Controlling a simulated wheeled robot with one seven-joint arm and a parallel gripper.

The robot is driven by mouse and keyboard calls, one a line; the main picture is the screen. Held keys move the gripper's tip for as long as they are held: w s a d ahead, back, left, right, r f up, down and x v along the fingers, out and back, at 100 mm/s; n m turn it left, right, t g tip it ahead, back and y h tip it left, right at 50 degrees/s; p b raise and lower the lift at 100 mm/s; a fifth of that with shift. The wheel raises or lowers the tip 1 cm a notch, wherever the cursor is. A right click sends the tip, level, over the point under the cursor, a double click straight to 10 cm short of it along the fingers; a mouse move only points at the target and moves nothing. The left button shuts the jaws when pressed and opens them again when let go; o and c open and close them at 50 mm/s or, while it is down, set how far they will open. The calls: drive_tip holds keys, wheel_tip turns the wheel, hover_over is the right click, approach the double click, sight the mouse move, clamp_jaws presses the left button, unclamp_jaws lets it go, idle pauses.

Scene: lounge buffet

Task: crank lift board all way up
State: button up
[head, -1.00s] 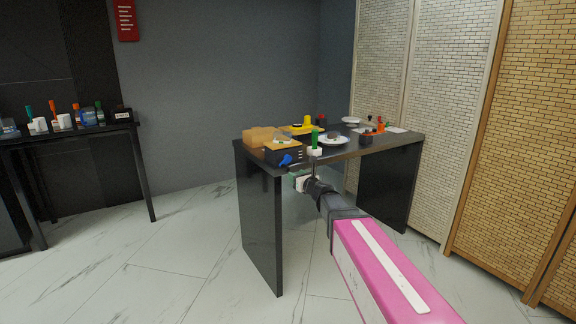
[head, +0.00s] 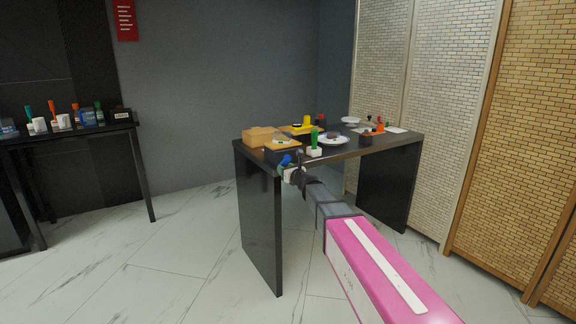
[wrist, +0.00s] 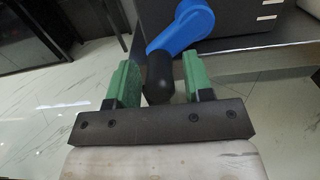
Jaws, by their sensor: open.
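The lift is a dark box (head: 270,155) at the near left corner of the dark table, with a light wooden board (head: 286,141) on top. Its blue crank arm (head: 286,159) sticks out from the front; it is large in the wrist view (wrist: 184,28), ending in a black knob (wrist: 160,76). My gripper (wrist: 161,84) is open, its two green fingers on either side of the knob, with a narrow gap showing on each side. In the head view my gripper (head: 291,174) is right at the crank and partly covers it.
A cardboard-coloured box (head: 258,135) stands behind the lift. A green-topped white item (head: 315,148) stands just right of it. A white plate (head: 333,139) and a yellow item (head: 304,122) lie further back. Another table (head: 70,132) stands left; a folding screen (head: 450,120) is at right.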

drive_tip(key=shift+c, duration=0.3)
drive_tip(key=c, duration=0.8)
drive_tip(key=shift+w+d+f, duration=0.6)
drive_tip(key=shift+d+f, duration=0.2)
drive_tip(key=shift+d, duration=0.1)
drive_tip(key=shift+w+d, duration=0.75)
drive_tip(key=shift+d, duration=0.35)
drive_tip(key=shift+w, duration=0.1)
